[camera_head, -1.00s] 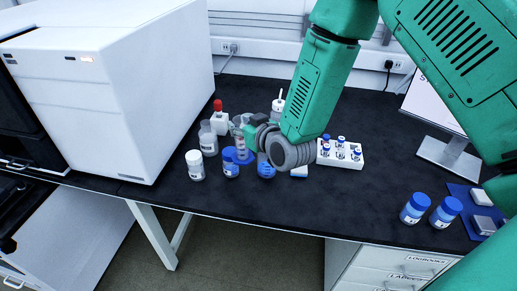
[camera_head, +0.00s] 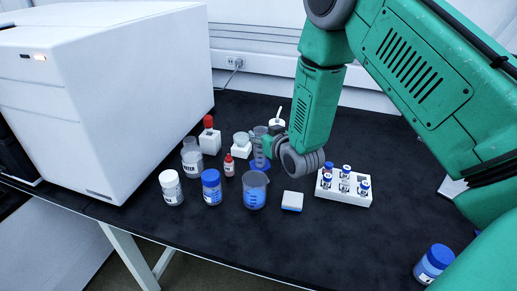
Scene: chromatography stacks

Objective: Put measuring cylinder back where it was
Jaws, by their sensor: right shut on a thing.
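The measuring cylinder (camera_head: 259,147) is clear, with a blue base (camera_head: 259,164). It stands upright among the glassware, behind a beaker of blue liquid (camera_head: 254,191). My right gripper (camera_head: 268,147) comes in from the right and is shut on the cylinder. Its fingers are small here and partly hidden by my wrist. I cannot tell whether the blue base touches the bench. My left gripper is not in view.
Bottles with white (camera_head: 171,188) and blue caps (camera_head: 211,188), a water bottle (camera_head: 191,158) and a small red-capped bottle (camera_head: 228,165) stand left. A blue-white block (camera_head: 292,201) and vial rack (camera_head: 343,188) stand right.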

